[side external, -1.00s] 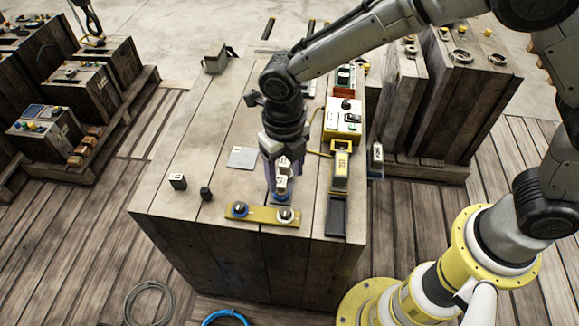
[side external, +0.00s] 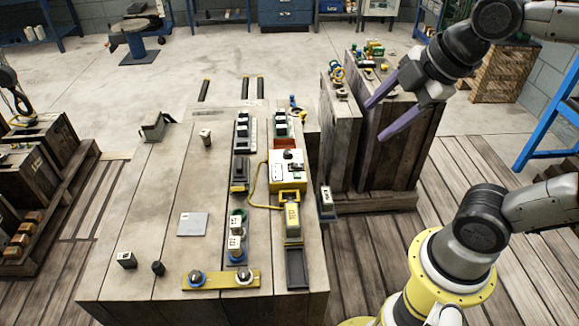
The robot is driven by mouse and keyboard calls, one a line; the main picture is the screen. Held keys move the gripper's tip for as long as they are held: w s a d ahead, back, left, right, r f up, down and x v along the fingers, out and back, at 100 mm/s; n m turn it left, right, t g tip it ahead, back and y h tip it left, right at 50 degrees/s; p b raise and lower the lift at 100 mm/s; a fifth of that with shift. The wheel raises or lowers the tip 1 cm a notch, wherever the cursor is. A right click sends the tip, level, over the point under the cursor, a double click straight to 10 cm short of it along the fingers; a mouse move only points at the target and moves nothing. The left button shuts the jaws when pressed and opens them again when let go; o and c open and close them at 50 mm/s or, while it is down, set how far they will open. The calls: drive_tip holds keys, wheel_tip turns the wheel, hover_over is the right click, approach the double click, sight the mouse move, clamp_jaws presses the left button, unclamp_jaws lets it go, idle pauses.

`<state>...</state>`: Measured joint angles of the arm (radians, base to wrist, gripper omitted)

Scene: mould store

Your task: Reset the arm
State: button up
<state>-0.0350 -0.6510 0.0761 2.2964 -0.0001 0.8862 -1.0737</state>
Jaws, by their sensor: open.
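My gripper (side external: 371,121) is raised at the upper right, to the right of the wooden work block (side external: 150,215). Its two long purple fingers are spread wide with nothing between them. They point down and left, in front of the tall wooden blocks (side external: 341,140) in this view. My arm bends in from the right edge, clear of the work block's top.
On the work block are a yellow bar with two round knobs (side external: 221,280), a white-topped part (side external: 235,245), a grey plate (side external: 193,224), a yellow control box (side external: 288,170) and a yellow handheld unit (side external: 292,218). Wooden crates (side external: 35,160) stand at left. The block's left top is largely clear.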

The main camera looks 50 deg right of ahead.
drive_tip(key=s+f+m, duration=0.4)
drive_tip(key=s+m, duration=0.1)
drive_tip(key=m, duration=0.7)
drive_tip(key=shift+d+m+g, duration=0.3)
drive_tip(key=shift+d+m, duration=0.1)
